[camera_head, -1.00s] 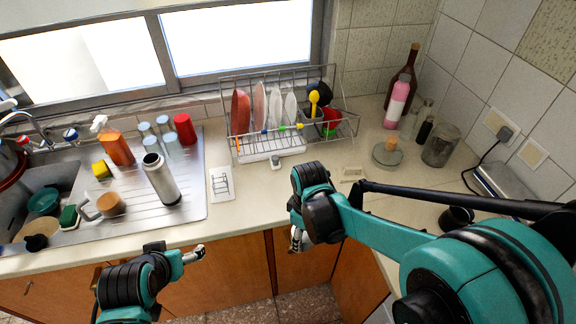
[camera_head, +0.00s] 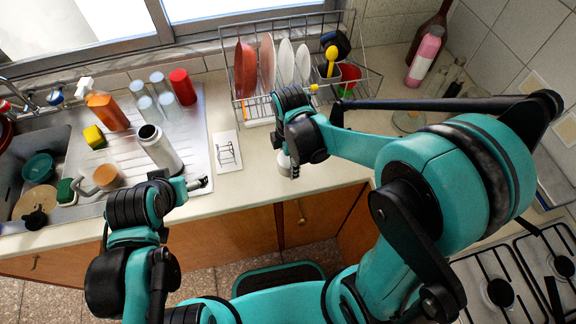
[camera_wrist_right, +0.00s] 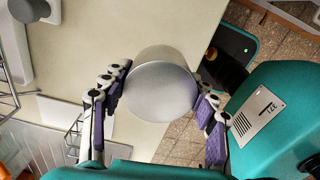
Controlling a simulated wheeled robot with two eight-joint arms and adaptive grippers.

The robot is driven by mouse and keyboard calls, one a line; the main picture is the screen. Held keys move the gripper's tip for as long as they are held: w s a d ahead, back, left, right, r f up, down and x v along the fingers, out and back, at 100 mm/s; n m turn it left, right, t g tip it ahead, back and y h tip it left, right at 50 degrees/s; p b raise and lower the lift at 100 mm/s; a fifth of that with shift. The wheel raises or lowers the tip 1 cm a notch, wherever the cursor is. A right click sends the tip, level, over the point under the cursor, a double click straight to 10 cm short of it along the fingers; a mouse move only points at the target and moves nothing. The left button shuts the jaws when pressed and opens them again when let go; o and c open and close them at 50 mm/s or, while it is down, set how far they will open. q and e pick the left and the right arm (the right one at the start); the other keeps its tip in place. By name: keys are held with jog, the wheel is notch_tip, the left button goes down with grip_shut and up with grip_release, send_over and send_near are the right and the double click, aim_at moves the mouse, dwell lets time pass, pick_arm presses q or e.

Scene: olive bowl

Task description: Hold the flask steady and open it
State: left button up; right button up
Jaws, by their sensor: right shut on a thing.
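The flask (camera_head: 160,152) is a silver cylinder standing on the sink's drainboard in the head view, with a dark ring at its top. My left gripper (camera_head: 198,183) is beside the flask's lower end, near the counter's front edge, and is apart from it as far as I can tell; its finger opening is too small to judge. My right gripper (camera_head: 289,171) is over the counter's front part, right of the flask. In the right wrist view it (camera_wrist_right: 163,95) is shut on a pale grey, round, cap-like piece (camera_wrist_right: 160,92). Its underside is hidden.
A dish rack (camera_head: 300,60) with plates stands behind my right gripper. Glasses (camera_head: 160,84), a red cup (camera_head: 183,87), an orange bottle (camera_head: 108,112) and a mug (camera_head: 104,178) surround the flask. A pink bottle (camera_head: 424,58) stands far right. Counter between sink and rack is mostly clear.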

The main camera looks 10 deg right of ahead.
jog(key=shift+w+a+f, duration=0.15)
jog(key=shift+w+f, duration=0.4)
jog(key=shift+w, duration=0.35)
jog(key=shift+f, duration=0.25)
jog(key=shift+f+b, duration=0.8)
jog(key=shift+f, duration=1)
jog(key=shift+f, duration=0.2)
jog(key=o, duration=1.3)
jog(key=shift+r, duration=0.1)
